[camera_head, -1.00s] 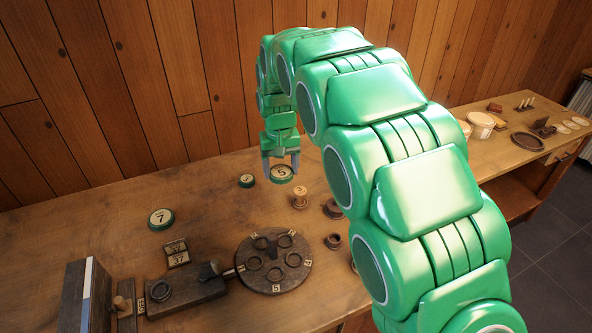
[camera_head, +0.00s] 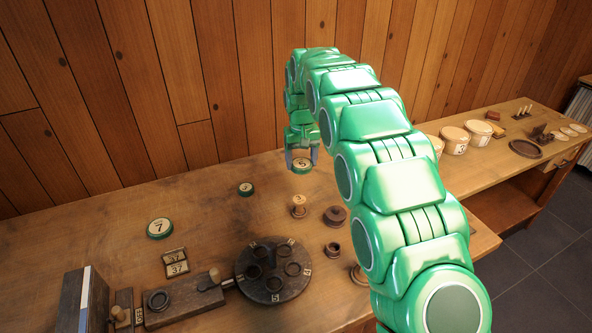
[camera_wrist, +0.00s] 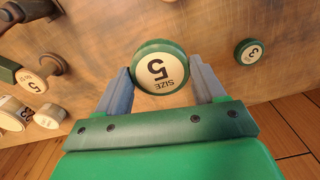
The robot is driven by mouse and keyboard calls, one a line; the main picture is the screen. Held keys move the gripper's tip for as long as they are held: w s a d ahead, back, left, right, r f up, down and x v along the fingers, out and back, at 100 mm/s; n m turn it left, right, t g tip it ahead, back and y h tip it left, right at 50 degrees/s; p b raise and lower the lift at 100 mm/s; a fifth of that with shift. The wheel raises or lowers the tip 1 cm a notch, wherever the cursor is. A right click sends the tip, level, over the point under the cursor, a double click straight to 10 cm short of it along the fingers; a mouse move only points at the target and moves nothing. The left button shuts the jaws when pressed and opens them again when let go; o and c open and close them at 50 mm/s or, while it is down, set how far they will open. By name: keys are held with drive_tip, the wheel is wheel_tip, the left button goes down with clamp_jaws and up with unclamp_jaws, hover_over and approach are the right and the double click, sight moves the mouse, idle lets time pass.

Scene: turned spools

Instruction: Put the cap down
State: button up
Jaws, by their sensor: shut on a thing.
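A round green-rimmed cap (camera_head: 301,165) with a cream top marked 5 is held between the fingers of my gripper (camera_head: 302,158). In the wrist view the same cap (camera_wrist: 160,67) reads "SIZE 5" and sits between the two grey fingertips of my gripper (camera_wrist: 160,80), which touch its sides. In the head view it is near the back of the wooden bench, close to the wall. I cannot tell whether it touches the bench top. A smaller cap marked 3 (camera_head: 245,189) lies to its left, and a larger cap marked 7 (camera_head: 160,228) lies further left.
A pale spool (camera_head: 299,206) and dark turned pieces (camera_head: 335,216) stand in front of the gripper. A dark round plate with several rings (camera_head: 273,289) lies nearer the front. Cream tubs (camera_head: 454,140) stand at right. The bench between the 3 and 7 caps is bare.

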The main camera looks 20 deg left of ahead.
drive_tip(key=shift+w+a+f, duration=1.05)
drive_tip(key=shift+w+a, duration=0.05)
drive_tip(key=shift+w, duration=0.65)
hover_over(296, 177)
drive_tip(key=shift+s+d+f, duration=0.1)
drive_tip(key=shift+s+f, duration=0.05)
drive_tip(key=shift+f, duration=1.15)
drive_tip(key=shift+s+f, duration=0.1)
drive_tip(key=shift+f, duration=1.15)
drive_tip(key=shift+w+f, duration=0.2)
drive_tip(key=shift+f, duration=0.25)
drive_tip(key=shift+f, duration=1.45)
drive_tip(key=o, duration=1)
drive_tip(key=shift+f, duration=0.1)
